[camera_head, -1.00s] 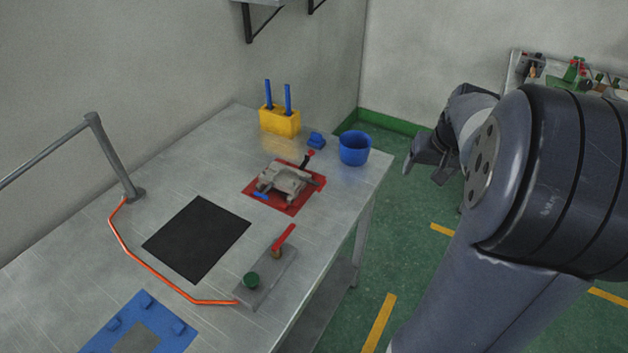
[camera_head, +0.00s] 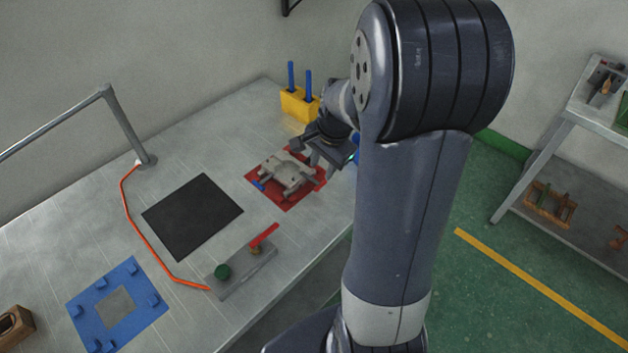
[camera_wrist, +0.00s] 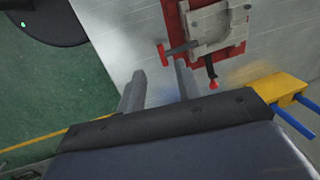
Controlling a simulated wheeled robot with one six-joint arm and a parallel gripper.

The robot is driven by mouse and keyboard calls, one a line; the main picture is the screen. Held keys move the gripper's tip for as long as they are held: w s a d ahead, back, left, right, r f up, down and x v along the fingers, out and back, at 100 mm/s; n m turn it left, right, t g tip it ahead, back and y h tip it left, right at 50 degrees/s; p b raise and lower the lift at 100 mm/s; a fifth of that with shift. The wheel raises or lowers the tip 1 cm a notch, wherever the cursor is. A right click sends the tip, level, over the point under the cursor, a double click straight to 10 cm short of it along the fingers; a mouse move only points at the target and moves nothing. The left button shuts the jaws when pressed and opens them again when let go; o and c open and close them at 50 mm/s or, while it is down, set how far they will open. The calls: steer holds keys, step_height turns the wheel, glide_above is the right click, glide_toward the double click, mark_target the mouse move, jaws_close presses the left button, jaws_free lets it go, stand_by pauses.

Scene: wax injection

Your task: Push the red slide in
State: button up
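The red slide (camera_wrist: 176,50) shows in the wrist view as a T-shaped red piece sticking out from the left side of the grey metal mould (camera_wrist: 222,22). The mould, also in the head view (camera_head: 287,176), sits on a red base plate (camera_head: 270,201). A dark rod with a red knob (camera_wrist: 213,85) sticks out of another side of the mould. My gripper (camera_wrist: 160,67) is open and empty, its fingers apart. In the wrist view its right fingertip appears close to the slide's bar; contact cannot be told. In the head view my gripper (camera_head: 328,150) hides the slide.
A yellow holder (camera_head: 300,103) with blue rods stands behind the mould. A grey plate (camera_head: 242,272) with a red lever and green knob lies in front. A black mat (camera_head: 192,216) and blue frame (camera_head: 118,303) lie left. My arm mostly hides the blue cup.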

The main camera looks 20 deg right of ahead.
mark_target(316, 189)
steer(key=f, duration=0.3)
steer(key=w+f, duration=0.1)
steer(key=f, duration=0.5)
steer(key=shift+w+a+f+p, duration=0.1)
steer(key=shift+w+a+p, duration=0.2)
steer(key=shift+a+p, duration=0.05)
jaws_close()
